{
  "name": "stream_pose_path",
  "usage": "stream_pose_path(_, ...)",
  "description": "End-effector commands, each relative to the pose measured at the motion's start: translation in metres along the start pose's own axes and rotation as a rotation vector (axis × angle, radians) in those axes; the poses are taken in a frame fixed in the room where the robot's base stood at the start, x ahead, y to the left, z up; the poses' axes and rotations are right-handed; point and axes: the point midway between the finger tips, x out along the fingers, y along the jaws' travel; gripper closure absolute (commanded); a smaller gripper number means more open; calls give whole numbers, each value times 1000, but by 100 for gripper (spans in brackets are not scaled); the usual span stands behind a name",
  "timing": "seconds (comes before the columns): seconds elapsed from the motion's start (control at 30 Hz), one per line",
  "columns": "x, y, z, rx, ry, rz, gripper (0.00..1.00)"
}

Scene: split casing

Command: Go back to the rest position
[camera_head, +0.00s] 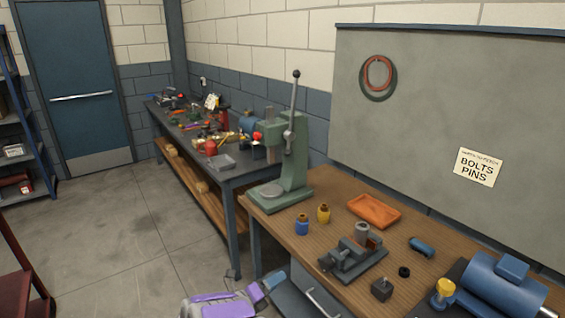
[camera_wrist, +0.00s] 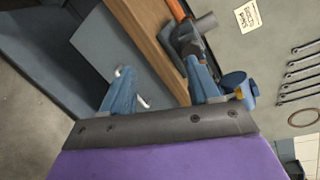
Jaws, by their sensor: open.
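My gripper (camera_head: 265,286) shows at the bottom of the head view, purple with blue fingers, low in front of the wooden workbench (camera_head: 285,208). In the wrist view my gripper (camera_wrist: 160,82) has its two blue fingers wide apart with nothing between them. Past the fingers are the grey cabinet front (camera_wrist: 110,48) with its handle, and the bench edge (camera_wrist: 150,40). The right finger overlaps the items on the bench in that view; I cannot tell its distance from them.
The bench holds a green press (camera_head: 285,165), an orange tray (camera_head: 374,210), a grey vise (camera_head: 352,255), a blue cylindrical machine (camera_head: 500,285) and small parts. A cluttered second bench (camera_head: 232,172) stands behind. The floor (camera_head: 130,225) at left is open; a blue shelf (camera_head: 15,130) stands far left.

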Motion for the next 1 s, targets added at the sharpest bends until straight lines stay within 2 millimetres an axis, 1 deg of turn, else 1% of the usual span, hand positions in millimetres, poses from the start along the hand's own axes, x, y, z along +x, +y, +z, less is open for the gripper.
stream_pose_path(0.03,1,-1,17,-11,-29,78,39)
stream_pose_path(0.07,1,0,28,-26,-54,125,39)
stream_pose_path(0.1,-2,1,43,-45,-95,192,39)
stream_pose_path(0.13,-4,0,55,-62,-128,238,39)
stream_pose_path(0.27,-21,-6,98,-149,-287,418,39)
stream_pose_path(0.3,-28,-13,110,-176,-341,461,39)
stream_pose_path(0.37,-39,-21,125,-223,-425,525,39)
stream_pose_path(0.4,-48,-29,134,-258,-485,561,39)
stream_pose_path(0.47,-61,-41,145,-314,-576,608,39)
stream_pose_path(0.53,-76,-58,155,-381,-684,652,39)
stream_pose_path(0.63,-100,-83,158,-498,-839,698,39)
stream_pose_path(0.67,-108,-90,156,-537,-885,710,39)
stream_pose_path(0.7,-117,-101,154,-587,-945,717,39)
stream_pose_path(0.77,-130,-116,147,-669,-1032,729,39)
stream_pose_path(0.87,-151,-140,125,-819,-1166,742,39)
stream_pose_path(0.93,-162,-157,105,-932,-1252,742,39)
stream_pose_path(0.97,-168,-162,94,-983,-1287,746,39)
stream_pose_path(1.0,-174,-170,78,-1051,-1330,749,39)
